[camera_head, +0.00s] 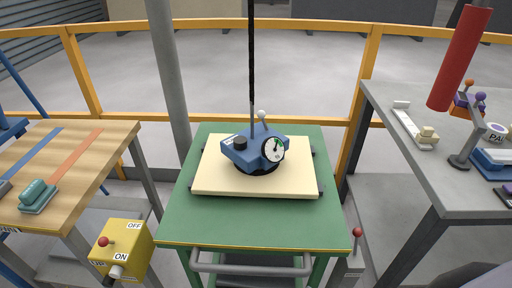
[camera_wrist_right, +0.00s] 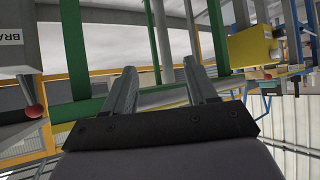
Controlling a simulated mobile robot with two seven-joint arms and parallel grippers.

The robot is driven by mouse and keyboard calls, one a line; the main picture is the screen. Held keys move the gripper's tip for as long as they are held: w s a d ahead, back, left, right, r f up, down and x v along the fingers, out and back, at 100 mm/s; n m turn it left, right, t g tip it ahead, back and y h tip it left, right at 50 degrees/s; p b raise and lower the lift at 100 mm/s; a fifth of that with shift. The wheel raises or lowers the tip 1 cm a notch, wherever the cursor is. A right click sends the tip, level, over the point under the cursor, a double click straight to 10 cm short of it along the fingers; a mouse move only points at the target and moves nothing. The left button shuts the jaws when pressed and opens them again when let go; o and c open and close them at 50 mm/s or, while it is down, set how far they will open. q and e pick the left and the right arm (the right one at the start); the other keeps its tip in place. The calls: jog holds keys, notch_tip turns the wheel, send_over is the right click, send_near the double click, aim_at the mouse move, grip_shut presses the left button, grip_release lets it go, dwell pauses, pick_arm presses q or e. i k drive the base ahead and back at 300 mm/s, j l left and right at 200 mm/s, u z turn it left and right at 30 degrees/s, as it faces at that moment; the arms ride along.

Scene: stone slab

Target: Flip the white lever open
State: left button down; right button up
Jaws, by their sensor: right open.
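A blue lifting device (camera_head: 240,152) with a black knob and a round dial gauge (camera_head: 273,149) sits on a cream stone slab (camera_head: 215,182). A small lever with a white ball tip (camera_head: 262,115) stands up from the device's top, beside a black cable that rises out of view. My right gripper (camera_wrist_right: 160,68) shows in the right wrist view, its two grey fingers apart with nothing between them. The device and white lever are not recognisable in that view. My left gripper is in neither view.
The slab lies on a green cart (camera_head: 190,225) with a front handle. A wooden table (camera_head: 105,140) and a yellow ON/OFF box (camera_head: 128,240) stand left. A grey table (camera_head: 385,110) with a red cylinder (camera_head: 460,58) above stands right. A yellow railing (camera_head: 210,120) runs behind.

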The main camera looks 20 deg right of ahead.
aim_at(261, 114)
jog(key=z, duration=2.1)
jog(key=k+l, duration=0.15)
jog(key=k, duration=0.35)
